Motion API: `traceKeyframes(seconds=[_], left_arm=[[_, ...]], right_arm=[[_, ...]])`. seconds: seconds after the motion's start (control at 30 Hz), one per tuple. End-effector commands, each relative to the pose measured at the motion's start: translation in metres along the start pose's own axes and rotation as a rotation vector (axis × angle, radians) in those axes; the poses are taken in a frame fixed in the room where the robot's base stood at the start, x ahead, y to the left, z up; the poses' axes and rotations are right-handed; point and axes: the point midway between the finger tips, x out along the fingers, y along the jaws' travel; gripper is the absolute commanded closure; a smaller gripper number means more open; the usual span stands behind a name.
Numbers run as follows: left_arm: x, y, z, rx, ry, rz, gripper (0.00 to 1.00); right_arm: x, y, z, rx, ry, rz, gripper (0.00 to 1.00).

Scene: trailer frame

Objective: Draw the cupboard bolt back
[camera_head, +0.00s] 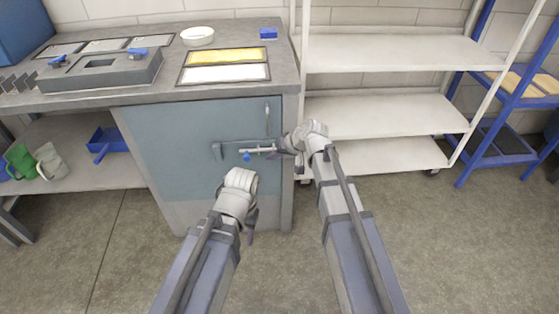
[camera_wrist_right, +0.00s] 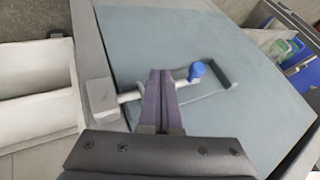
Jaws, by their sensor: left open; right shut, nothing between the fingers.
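The blue-grey cupboard door (camera_head: 165,140) is closed. Its bolt (camera_head: 262,150) is a pale horizontal rod with a blue knob (camera_head: 247,157), which also shows in the right wrist view (camera_wrist_right: 197,72). In that view the rod runs from the knob towards a grey block (camera_wrist_right: 100,95) at the door's edge. My right gripper (camera_head: 278,147) is shut and empty at the bolt's right end. In the wrist view its fingers (camera_wrist_right: 160,95) cover part of the rod between block and knob; contact is unclear. My left gripper (camera_head: 250,220) is open and empty, below the bolt in front of the door.
A vertical handle (camera_head: 267,117) is above the bolt, and a dark bracket (camera_head: 216,151) is left of it. The worktop (camera_head: 150,96) overhangs the door. A white shelf rack (camera_head: 385,115) stands close on the right. The floor in front is clear.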

Motion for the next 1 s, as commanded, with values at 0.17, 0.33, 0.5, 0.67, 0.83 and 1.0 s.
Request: traceKeyframes(seconds=[0.17, 0.33, 0.5, 0.67, 0.83, 1.0], left_arm=[[0.012, 0.001, -0.001, 0.001, 0.000, -0.003, 0.50], [0.008, 0.000, -0.001, 0.001, 0.000, -0.002, 0.50], [0.008, 0.000, -0.001, 0.000, 0.000, -0.002, 0.50], [0.008, 0.000, -0.001, 0.000, 0.000, -0.002, 0.50], [0.008, 0.000, -0.001, 0.000, 0.000, -0.002, 0.50], [0.008, 0.000, -0.001, 0.000, 0.000, -0.002, 0.50]], right_arm=[[0.022, -0.011, -0.002, -0.002, -0.001, -0.002, 1.00], [0.029, -0.029, -0.003, -0.002, -0.001, -0.001, 1.00], [0.033, -0.037, -0.003, 0.000, 0.000, 0.000, 1.00], [0.033, -0.038, -0.003, 0.001, 0.000, 0.000, 1.00], [0.033, -0.037, -0.003, 0.001, 0.000, 0.000, 1.00], [0.038, -0.046, -0.003, -0.002, -0.001, -0.002, 1.00]])
